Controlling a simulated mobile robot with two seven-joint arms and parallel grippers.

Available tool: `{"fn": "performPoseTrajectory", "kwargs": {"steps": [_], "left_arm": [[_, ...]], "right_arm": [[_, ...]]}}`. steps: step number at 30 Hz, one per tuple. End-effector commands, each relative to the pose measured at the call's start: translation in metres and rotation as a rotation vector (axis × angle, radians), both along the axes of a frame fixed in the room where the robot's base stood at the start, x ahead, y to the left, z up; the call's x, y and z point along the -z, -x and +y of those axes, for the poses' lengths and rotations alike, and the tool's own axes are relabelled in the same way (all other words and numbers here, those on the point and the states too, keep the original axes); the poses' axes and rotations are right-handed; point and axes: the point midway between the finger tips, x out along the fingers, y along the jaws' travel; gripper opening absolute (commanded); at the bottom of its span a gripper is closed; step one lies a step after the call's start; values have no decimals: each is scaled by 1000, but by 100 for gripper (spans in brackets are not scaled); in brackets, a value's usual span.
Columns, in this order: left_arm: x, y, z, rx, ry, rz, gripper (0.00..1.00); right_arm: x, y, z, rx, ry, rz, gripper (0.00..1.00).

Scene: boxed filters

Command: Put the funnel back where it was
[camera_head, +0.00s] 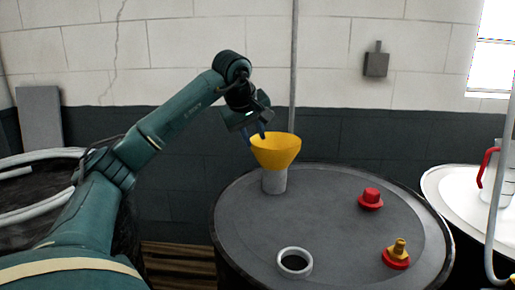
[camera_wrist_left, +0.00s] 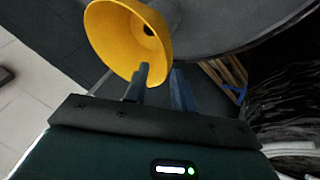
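The yellow funnel (camera_head: 276,153) stands upright, wide mouth up, in a short grey cylindrical holder (camera_head: 274,182) on the dark drum's top (camera_head: 325,225). My left gripper (camera_head: 255,136) is at the left side of the funnel's rim. Its fingers are apart, one at the inner side of the rim and one outside it. In the left wrist view the funnel (camera_wrist_left: 113,40) fills the upper left, and the fingers (camera_wrist_left: 163,85) show a gap between them. I cannot tell whether a finger touches the rim. My right gripper is not in view.
The drum top also has an open ringed hole (camera_head: 294,262) at the front, a red cap (camera_head: 370,198) at the right, and a brass fitting on a red base (camera_head: 397,253). A white-topped drum (camera_head: 455,200) with a red-handled jug (camera_head: 491,170) stands at the right. A vertical pipe (camera_head: 294,70) runs behind the funnel.

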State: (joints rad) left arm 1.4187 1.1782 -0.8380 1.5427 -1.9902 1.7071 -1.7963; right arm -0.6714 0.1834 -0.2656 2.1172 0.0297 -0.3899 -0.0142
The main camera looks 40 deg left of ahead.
Motion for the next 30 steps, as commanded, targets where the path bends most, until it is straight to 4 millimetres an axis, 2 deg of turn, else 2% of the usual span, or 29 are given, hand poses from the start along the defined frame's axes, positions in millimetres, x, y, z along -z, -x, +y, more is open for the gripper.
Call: {"fn": "performPoseTrajectory", "kwargs": {"steps": [3, 10, 30], "left_arm": [[-24, 12, -5, -1, -1, -5, 26], [-47, 26, -10, -2, 1, 0, 26], [-50, 28, -10, -1, 0, 1, 26]], "right_arm": [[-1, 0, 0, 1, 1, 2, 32], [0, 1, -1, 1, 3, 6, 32], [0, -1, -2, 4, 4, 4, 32]]}}
